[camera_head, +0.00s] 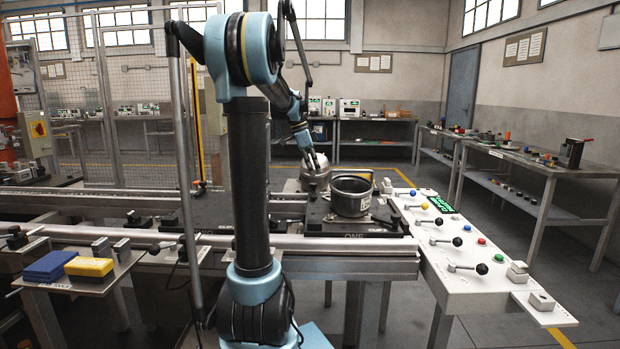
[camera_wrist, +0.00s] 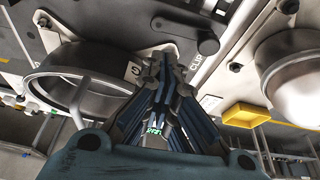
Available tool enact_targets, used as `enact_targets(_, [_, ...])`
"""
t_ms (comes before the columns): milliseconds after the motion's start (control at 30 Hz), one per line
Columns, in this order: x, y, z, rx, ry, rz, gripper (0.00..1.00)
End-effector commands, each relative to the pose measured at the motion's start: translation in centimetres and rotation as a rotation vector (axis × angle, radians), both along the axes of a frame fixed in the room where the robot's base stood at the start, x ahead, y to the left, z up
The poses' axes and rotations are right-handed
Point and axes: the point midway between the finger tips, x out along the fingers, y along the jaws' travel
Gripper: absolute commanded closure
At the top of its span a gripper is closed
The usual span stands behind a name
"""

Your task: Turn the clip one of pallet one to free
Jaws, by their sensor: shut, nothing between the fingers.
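Pallet one (camera_head: 330,226) is a dark plate marked ONE on the rails, carrying a dark open cylinder (camera_head: 351,197). In the wrist view the cylinder (camera_wrist: 75,95) is at left and the pallet's grey surface (camera_wrist: 115,17) runs across the top. A dark lever (camera_wrist: 184,33) with a round end lies beside the lettering CLIP. My fingers hide part of that lettering, so I cannot tell the clip's number. My gripper (camera_head: 314,164) is behind the cylinder, close to a silver domed part. In the wrist view my gripper (camera_wrist: 165,62) is shut and empty, its tips just below the lever in the picture.
The silver dome (camera_head: 317,178) stands behind the cylinder; it also shows at right in the wrist view (camera_wrist: 300,80). A white control panel (camera_head: 462,245) with levers and buttons is at right. A yellow tray (camera_head: 378,174) lies behind. Blue and yellow blocks (camera_head: 89,267) sit front left.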

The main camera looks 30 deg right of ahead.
Motion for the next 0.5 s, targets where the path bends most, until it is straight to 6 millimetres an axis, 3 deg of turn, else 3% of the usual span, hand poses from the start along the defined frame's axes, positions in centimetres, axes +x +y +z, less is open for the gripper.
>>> enact_targets(300, [-1.0,-1.8,-4.9,0.0,0.001,-0.003,1.0])
enact_targets(500, [-1.4,-2.6,-7.2,0.0,0.0,-0.004,1.0])
